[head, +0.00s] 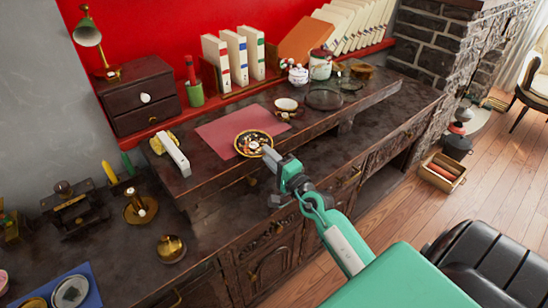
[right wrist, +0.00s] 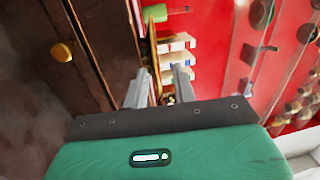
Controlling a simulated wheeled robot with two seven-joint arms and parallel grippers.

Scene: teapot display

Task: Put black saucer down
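The black saucer (head: 254,143) has a gold rim and a pale, orange-patterned middle. In the head view it appears flat at the front edge of the pink mat (head: 222,124); I cannot tell whether it touches it. My right gripper (head: 268,153) reaches the saucer's near right edge. In the right wrist view the saucer (right wrist: 153,50) shows nearly edge-on between the gripper's fingers (right wrist: 161,84). The fingers are apart, with a visible gap between the saucer and the right-hand finger. My left gripper is out of view.
A white bowl (head: 287,106) and a dark round dish (head: 324,98) stand right of the mat on the raised shelf. Books (head: 238,55), lidded jars (head: 320,64) and a small drawer box (head: 140,96) stand behind. A white box-like item (head: 175,155) lies left.

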